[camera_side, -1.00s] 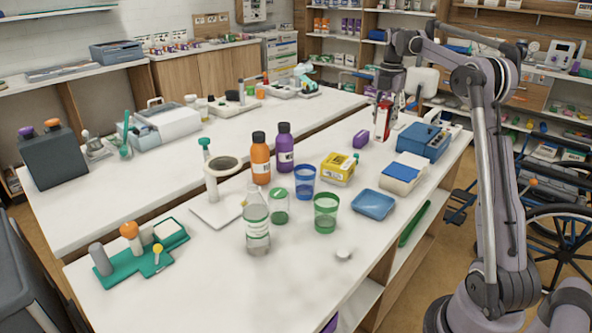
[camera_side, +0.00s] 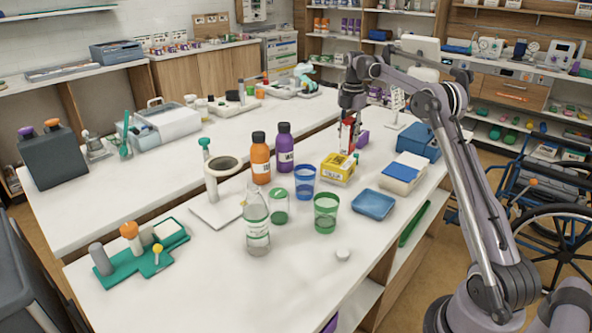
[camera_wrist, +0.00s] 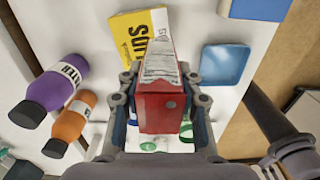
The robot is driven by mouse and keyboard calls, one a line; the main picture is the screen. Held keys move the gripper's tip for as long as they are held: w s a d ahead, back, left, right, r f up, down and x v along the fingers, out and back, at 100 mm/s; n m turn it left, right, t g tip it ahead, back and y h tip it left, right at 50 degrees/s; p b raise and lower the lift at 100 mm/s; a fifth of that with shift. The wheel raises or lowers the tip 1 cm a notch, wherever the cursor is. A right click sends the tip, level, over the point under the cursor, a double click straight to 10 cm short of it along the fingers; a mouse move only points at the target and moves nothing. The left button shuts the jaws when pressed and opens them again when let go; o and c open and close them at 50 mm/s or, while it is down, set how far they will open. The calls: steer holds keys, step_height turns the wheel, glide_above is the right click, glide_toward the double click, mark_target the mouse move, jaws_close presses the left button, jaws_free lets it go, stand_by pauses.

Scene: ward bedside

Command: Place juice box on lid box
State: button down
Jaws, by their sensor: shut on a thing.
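The juice box (camera_side: 347,140), red with a white printed face, is held in my gripper (camera_side: 349,118) above the table, just behind the yellow box (camera_side: 337,168). In the wrist view the juice box (camera_wrist: 160,108) sits between both fingers of my gripper (camera_wrist: 160,98), which is shut on it. I cannot tell for certain which box is the lid box. A white-topped box with blue (camera_side: 404,173) and a blue box (camera_side: 418,141) stand on the table to the right of the gripper. The yellow box (camera_wrist: 126,34) lies partly behind the juice box in the wrist view.
An orange bottle (camera_side: 260,160) and a purple bottle (camera_side: 284,150) stand left of the yellow box. Blue (camera_side: 304,184) and green cups (camera_side: 325,214) and a blue tray (camera_side: 373,204) are in front.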

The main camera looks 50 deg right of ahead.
mark_target(348, 143)
steer(key=shift+f, duration=1.9)
steer(key=c, duration=0.9)
jaws_free()
steer(key=shift+f, duration=0.15)
